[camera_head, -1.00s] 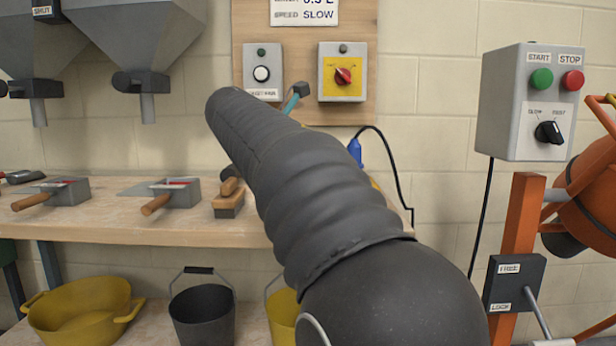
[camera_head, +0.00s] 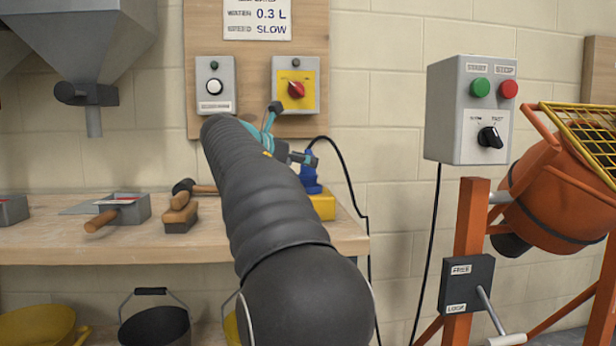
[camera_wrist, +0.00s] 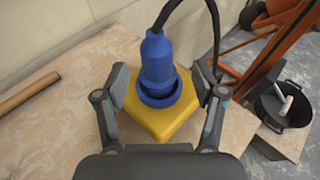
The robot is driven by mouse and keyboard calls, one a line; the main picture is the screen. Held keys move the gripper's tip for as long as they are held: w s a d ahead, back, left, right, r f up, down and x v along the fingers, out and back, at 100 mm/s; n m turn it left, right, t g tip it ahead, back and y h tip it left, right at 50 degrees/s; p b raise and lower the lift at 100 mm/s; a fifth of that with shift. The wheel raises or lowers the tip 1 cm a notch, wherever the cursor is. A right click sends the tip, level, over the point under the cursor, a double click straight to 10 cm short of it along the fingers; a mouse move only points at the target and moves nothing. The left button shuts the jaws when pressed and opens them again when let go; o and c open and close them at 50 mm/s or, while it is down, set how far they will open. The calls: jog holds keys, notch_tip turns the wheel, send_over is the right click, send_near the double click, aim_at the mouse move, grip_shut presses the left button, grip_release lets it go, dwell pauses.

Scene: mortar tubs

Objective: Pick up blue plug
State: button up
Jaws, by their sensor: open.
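The blue plug (camera_wrist: 157,65) stands upright in the wrist view, with a black cable from its top. Its lower end is at a round blue socket on a yellow box (camera_wrist: 152,115); I cannot tell how deep it sits. My gripper (camera_wrist: 160,82) is open, with one finger on each side of the plug and a gap showing on both sides. In the head view the plug (camera_head: 310,178) is at the right end of the bench above the yellow box (camera_head: 322,204). My gripper (camera_head: 296,158) is beside it, partly hidden by my arm.
The wooden bench (camera_head: 60,238) carries a brush (camera_head: 181,217), a mallet (camera_head: 183,190) and a trowel (camera_head: 104,216). The cable (camera_head: 352,185) hangs down the wall on the right. An orange mixer (camera_head: 560,195) and grey control box (camera_head: 470,110) stand further right. Buckets (camera_head: 155,325) are below.

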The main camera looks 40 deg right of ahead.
jog(key=x, duration=0.2)
jog(key=b+x, duration=0.1)
jog(key=x, duration=0.1)
jog(key=shift+w+d+f, duration=0.2)
jog(key=shift+d+f, duration=0.05)
jog(key=shift+f, duration=0.15)
grip_shut()
